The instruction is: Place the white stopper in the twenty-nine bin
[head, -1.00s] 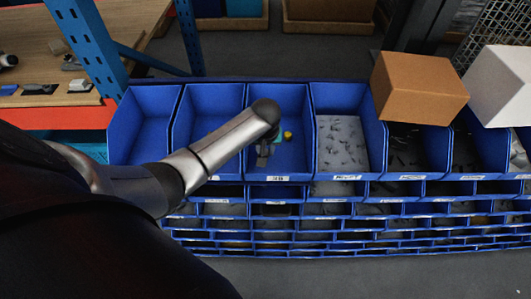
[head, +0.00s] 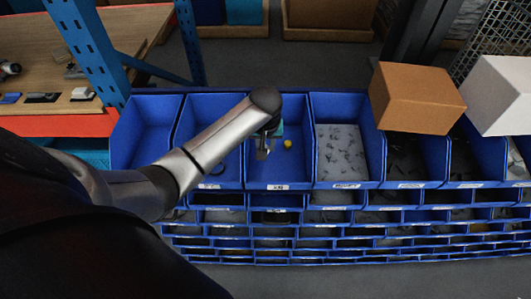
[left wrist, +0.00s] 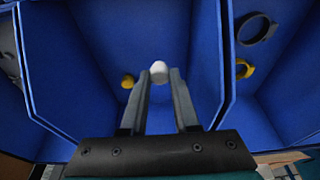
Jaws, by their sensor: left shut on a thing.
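The white stopper (left wrist: 159,70) shows in the left wrist view as a small rounded white piece between the fingertips. My left gripper (left wrist: 158,80) is shut on it. In the head view the left gripper (head: 263,150) hangs over a blue bin (head: 270,173), third from the left in the top row. This bin has a white front label (head: 277,187), too small to read surely. A small yellow piece (head: 287,143) lies in the bin; it also shows in the left wrist view (left wrist: 128,81). The stopper is hidden in the head view. My right gripper is not in view.
The bin on its left holds a dark ring (left wrist: 256,28) and a yellow ring (left wrist: 244,68). The bin on its right holds grey parts (head: 341,153). A brown box (head: 416,97) and a white box (head: 502,94) stand farther right. A blue post (head: 88,50) rises at left.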

